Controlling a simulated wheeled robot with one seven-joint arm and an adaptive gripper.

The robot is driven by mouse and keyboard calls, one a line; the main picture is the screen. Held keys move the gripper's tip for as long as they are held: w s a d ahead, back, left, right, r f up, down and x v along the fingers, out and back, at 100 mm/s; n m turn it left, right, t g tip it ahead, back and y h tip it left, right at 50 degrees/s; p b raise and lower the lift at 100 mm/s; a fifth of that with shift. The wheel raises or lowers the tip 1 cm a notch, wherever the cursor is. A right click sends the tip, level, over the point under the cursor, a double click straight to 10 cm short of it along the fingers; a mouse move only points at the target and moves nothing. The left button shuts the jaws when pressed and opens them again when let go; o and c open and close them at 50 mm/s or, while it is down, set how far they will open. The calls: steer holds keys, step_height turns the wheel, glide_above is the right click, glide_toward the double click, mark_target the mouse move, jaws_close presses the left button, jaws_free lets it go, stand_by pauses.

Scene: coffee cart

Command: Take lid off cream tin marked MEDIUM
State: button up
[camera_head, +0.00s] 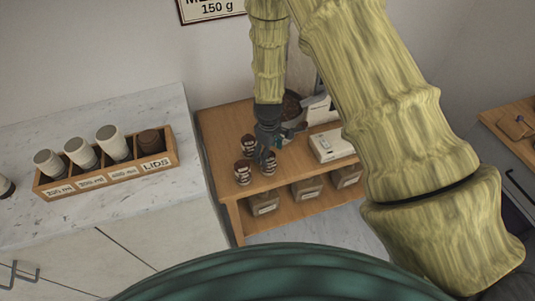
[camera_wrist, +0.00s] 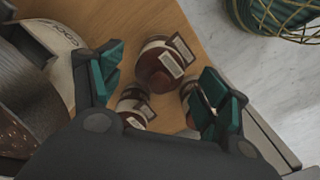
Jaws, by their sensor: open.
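Several small tins with brown lids and pale bands stand on the wooden table. In the head view they are a back tin (camera_head: 248,145), a front-left tin (camera_head: 242,174) and a right tin (camera_head: 269,165). Their label text is too small to read, so I cannot tell which is MEDIUM. My gripper (camera_head: 269,143) is above the tins, partly covering the right one. In the wrist view my gripper (camera_wrist: 161,88) is open, its teal pads apart and empty. A large tin (camera_wrist: 160,67) shows between and beyond the pads, with a smaller tin (camera_wrist: 136,106) and a partly hidden tin (camera_wrist: 188,92).
A white scale (camera_head: 330,146) and a dark round container (camera_head: 291,105) stand close by on the table. Labelled bins (camera_head: 264,204) sit on the lower shelf. A wooden LIDS crate (camera_head: 108,184) with cups stands on the marble counter (camera_head: 90,125) at left.

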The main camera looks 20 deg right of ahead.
steer(key=shift+f, duration=0.2)
steer(key=c, duration=1)
steer(key=shift+r, duration=0.1)
